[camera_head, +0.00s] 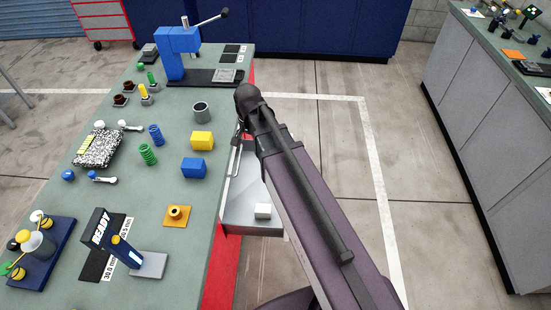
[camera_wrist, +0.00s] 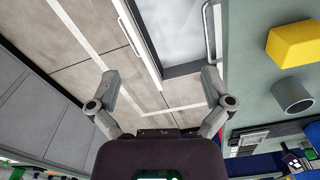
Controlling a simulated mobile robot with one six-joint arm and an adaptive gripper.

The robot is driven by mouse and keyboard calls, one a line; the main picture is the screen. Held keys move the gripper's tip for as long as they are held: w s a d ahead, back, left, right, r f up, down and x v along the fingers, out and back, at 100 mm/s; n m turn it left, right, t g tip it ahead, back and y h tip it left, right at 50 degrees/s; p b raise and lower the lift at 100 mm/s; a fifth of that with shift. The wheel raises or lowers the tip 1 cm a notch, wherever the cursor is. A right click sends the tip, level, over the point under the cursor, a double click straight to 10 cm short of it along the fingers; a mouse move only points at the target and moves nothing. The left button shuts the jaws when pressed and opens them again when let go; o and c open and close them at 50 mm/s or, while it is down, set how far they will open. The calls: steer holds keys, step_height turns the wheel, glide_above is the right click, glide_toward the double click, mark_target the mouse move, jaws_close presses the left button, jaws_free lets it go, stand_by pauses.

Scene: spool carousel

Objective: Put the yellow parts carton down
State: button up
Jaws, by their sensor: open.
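The yellow parts carton (camera_head: 202,140) sits on the green bench top, near its right edge, just behind a blue carton (camera_head: 194,167). In the wrist view the yellow carton (camera_wrist: 294,44) shows at the upper right, outside the fingers and touching neither. My gripper (camera_wrist: 158,82) is open and empty, its two grey fingers spread apart. Between and beyond them I see floor and part of an open drawer. In the head view my arm hides the fingers, and the arm's end is to the right of the carton, beyond the bench edge.
An open drawer (camera_head: 240,211) with a small white block (camera_head: 263,211) juts from the bench beneath my arm. A grey cylinder (camera_head: 201,109) stands behind the yellow carton. A blue press (camera_head: 180,52) stands at the far end. A strip of bench right of the cartons is clear.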

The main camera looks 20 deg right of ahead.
steer(key=s+d+n, duration=0.5)
steer(key=s+n, duration=0.2)
steer(key=s, duration=0.2)
steer(key=shift+d, duration=0.25)
steer(key=shift+f+b, duration=0.85)
steer(key=shift+f, duration=0.05)
steer(key=c, duration=0.5)
steer(key=shift+c, duration=0.5)
